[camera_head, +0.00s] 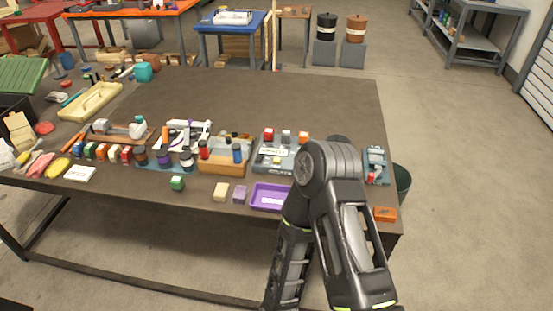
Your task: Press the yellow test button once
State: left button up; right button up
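A grey panel (261,158) lies on the table near its front edge, right of the middle. A small yellow spot (277,161), which looks like a button, is on it. Red and grey blocks stand along its back, and a white label with dark lettering lies across it. One of my arms rises from the bottom and covers the panel's right side. No gripper fingers show; that arm's end is hidden behind its own links. My other arm is out of view.
A purple tray (268,207) sits in front of the panel. A wooden caddy with bottles (223,168) stands at its left. A grey-blue fixture (376,178) and an orange box (385,214) are near the right edge. The table's back middle (270,95) is clear.

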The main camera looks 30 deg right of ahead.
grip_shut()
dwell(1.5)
